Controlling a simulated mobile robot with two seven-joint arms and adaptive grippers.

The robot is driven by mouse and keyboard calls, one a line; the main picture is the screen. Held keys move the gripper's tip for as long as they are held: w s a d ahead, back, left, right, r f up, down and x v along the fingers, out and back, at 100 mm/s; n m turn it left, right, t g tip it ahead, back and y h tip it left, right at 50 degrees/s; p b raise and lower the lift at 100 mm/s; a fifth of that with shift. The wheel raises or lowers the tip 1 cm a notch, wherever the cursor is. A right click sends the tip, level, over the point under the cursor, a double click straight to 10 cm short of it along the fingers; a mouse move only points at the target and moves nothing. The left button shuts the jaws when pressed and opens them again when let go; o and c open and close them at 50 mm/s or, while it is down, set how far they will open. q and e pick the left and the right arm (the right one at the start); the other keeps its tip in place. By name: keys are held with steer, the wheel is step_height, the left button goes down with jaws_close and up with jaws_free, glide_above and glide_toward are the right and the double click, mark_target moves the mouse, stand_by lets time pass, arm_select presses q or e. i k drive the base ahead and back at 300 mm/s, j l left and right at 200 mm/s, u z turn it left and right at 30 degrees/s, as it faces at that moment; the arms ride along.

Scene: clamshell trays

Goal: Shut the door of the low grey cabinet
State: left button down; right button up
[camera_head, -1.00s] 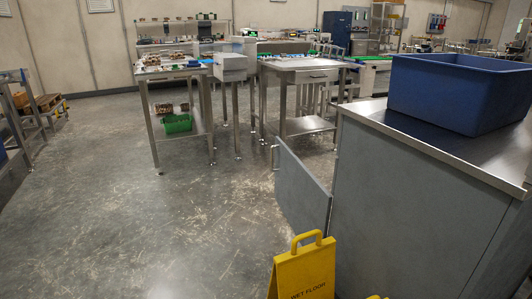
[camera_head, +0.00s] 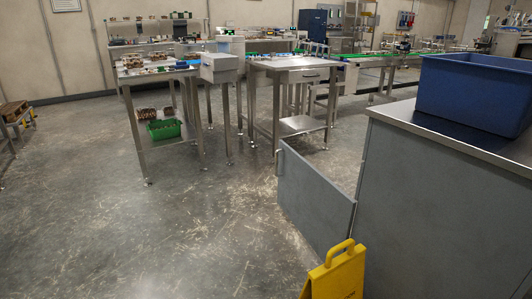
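The low grey cabinet (camera_head: 430,215) stands at the right with a metal top. Its grey door (camera_head: 312,205) stands open, swung out to the left from the cabinet's far front corner. A small handle (camera_head: 280,160) shows at the door's free edge. Neither of my grippers is in the head view. The inside of the cabinet is hidden from here.
A blue bin (camera_head: 470,95) sits on the cabinet top. A yellow wet-floor sign (camera_head: 338,278) stands on the floor in front of the cabinet. Steel tables (camera_head: 290,72) stand beyond the door, one with a green crate (camera_head: 164,129) below.

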mark_target(321, 212)
steer(key=i+j+z, duration=0.1)
steer(key=j, duration=0.25)
steer(key=i+j+z, duration=0.1)
steer(key=i+j, duration=0.15)
steer(key=i+j+z, duration=0.1)
steer(key=j, duration=0.4)
steer(key=i+j+z, duration=0.1)
steer(key=i+j, duration=0.15)
steer(key=i+j+z, duration=0.15)
steer(key=j, duration=0.25)
steer(key=i+j+z, duration=0.1)
steer(key=i+j, duration=0.15)
steer(key=j, duration=0.15)
